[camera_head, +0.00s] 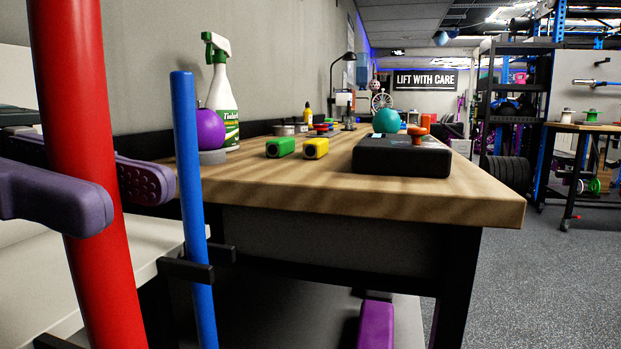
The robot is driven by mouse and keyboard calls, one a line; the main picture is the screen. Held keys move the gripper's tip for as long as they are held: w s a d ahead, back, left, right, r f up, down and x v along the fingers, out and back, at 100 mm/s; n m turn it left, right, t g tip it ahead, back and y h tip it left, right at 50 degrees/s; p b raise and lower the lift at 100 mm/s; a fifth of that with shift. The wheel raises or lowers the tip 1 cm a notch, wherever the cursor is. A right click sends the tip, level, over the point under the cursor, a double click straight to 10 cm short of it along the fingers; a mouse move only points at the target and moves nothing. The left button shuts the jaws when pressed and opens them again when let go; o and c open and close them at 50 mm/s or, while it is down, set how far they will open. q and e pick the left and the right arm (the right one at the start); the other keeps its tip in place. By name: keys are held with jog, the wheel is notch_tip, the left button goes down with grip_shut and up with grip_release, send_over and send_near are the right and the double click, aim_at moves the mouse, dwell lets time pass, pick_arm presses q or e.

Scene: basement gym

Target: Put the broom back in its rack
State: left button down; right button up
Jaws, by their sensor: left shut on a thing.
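A thick red pole (72,95), which looks like the broom's handle, stands close in front of me at the left, leaning slightly. My left gripper (118,195) has its purple fingers on either side of the pole and is shut on it. The pole's top and bottom ends are out of view. Black rack prongs (186,271) stick out at the bench's left end. A blue pole (187,130) stands upright at these prongs, right of the red pole. Another dark prong (58,342) shows partly at the lower left edge. My right gripper is not in view.
A purple block (376,325) is below. The floor (555,285) at right is clear.

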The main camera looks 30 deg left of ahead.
pick_arm(q)
jog(key=f+b+v, duration=0.1)
jog(key=v, duration=0.8)
dwell(0.8)
jog(key=shift+w+a+f+b, duration=0.1)
jog(key=shift+w+f+b, duration=0.05)
jog(key=shift+f+b, duration=0.2)
jog(key=shift+f, duration=0.25)
jog(key=c, duration=0.6)
grip_release()
